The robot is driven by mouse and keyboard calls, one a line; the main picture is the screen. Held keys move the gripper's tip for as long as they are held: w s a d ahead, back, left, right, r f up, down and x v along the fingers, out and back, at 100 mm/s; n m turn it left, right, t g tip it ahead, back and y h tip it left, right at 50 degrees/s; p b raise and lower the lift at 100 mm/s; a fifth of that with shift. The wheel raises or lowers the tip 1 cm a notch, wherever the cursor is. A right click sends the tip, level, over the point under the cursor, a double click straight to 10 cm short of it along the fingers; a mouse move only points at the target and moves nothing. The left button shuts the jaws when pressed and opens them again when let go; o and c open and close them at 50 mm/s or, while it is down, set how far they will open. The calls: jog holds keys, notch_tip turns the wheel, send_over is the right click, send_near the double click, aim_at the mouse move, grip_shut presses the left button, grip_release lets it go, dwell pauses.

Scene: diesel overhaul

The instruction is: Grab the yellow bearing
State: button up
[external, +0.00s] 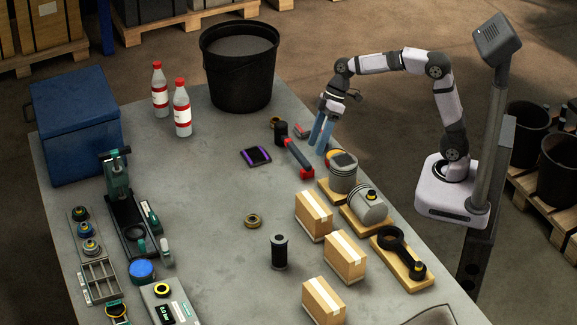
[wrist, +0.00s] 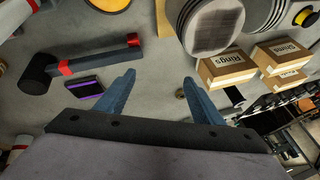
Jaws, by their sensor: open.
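Several yellow round parts are in view, and I cannot tell for sure which is the bearing. A yellow ring (external: 333,153) shows partly behind the front piston; a similar ring is at the top edge of the wrist view (wrist: 108,4). A black-and-yellow part (external: 371,195) sits at the second piston and shows at the upper right of the wrist view (wrist: 304,17). A brass ring (external: 253,221) lies flat mid-table. My gripper (external: 321,148) is open and empty above the table's right edge near the hammer; its blue fingers (wrist: 160,80) are spread apart.
The hammer (external: 295,150) and a purple-edged device (external: 256,156) lie near my gripper. Pistons (external: 343,175) and a connecting rod (external: 395,247) rest on wooden blocks. Several cardboard boxes (external: 313,218) and a dark cylinder (external: 279,252) stand nearby.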

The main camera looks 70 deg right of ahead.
jog(key=w+a+f+n+g+y+b, duration=0.1)
jog(key=w+a+f+n+y, duration=0.15)
jog(key=a, duration=0.25)
jog(key=w+a+f+n+y+b, duration=0.1)
jog(key=w+a+f+n, duration=0.1)
jog(key=w+a+n, duration=0.15)
jog(key=n+y+b, duration=0.1)
jog(key=n+y, duration=0.3)
jog(key=n, duration=0.1)
send_near(253, 217)
jog(key=shift+w+d+f+g, duration=0.1)
jog(key=shift+d+g, duration=0.05)
jog(key=shift+g, duration=0.25)
jog(key=shift+w+a+f+y, duration=0.2)
jog(key=shift+w+a+y, duration=0.05)
jog(key=shift+a+y, duration=0.2)
jog(key=shift+p+x, duration=0.65)
jog(key=shift+x, duration=0.75)
jog(key=shift+p+x, duration=1)
jog(key=shift+x, duration=1.25)
jog(key=shift+f, duration=0.2)
jog(key=c, duration=1.2)
